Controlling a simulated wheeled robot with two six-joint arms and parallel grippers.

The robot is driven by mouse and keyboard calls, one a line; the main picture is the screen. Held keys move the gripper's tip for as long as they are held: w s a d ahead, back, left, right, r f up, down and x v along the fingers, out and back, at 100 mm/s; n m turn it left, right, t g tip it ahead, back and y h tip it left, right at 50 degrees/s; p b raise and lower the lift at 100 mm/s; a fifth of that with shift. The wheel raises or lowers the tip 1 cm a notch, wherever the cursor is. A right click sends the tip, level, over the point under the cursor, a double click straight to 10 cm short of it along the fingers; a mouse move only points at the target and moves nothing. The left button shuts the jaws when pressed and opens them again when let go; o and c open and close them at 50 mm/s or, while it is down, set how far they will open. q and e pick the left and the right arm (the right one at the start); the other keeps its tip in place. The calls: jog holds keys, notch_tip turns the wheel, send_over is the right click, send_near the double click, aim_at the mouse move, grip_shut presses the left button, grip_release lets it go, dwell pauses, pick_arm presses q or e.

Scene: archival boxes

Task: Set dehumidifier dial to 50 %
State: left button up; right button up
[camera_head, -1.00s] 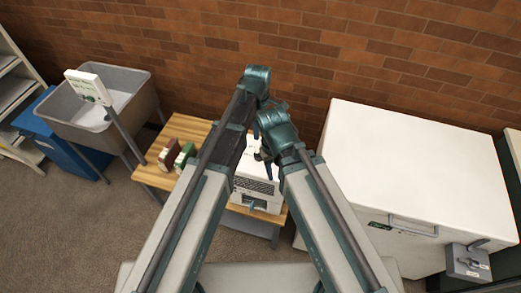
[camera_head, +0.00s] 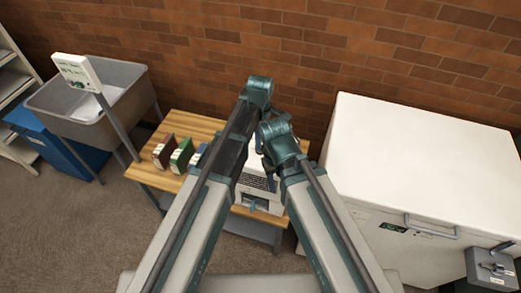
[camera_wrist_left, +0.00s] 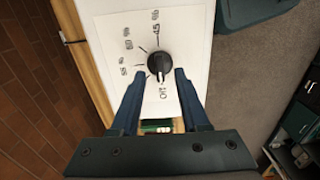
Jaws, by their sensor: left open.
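The dehumidifier (camera_head: 257,186) is a white box with a dark grille on the wooden table, partly hidden behind my arms in the head view. In the left wrist view its white top panel (camera_wrist_left: 185,30) carries a round black dial (camera_wrist_left: 159,62). The dial's white mark points down the picture, toward a label that looks like OFF. Percent labels lie around its left and upper side, too blurred to read surely. My left gripper (camera_wrist_left: 160,76) is open, its blue fingertips on either side of the dial's lower part; contact cannot be told. My right gripper is not visible.
Several books, including a green one (camera_head: 181,155), stand on the table (camera_head: 205,127) left of the dehumidifier. A large white chest (camera_head: 420,165) stands close on the right. A grey sink (camera_head: 135,105) and blue bin (camera_head: 62,150) are left. A brick wall is behind.

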pick_arm(q)
jog(key=shift+f+b, duration=0.8)
jog(key=shift+f, duration=0.5)
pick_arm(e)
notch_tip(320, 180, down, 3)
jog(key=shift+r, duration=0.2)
pick_arm(q)
grip_shut()
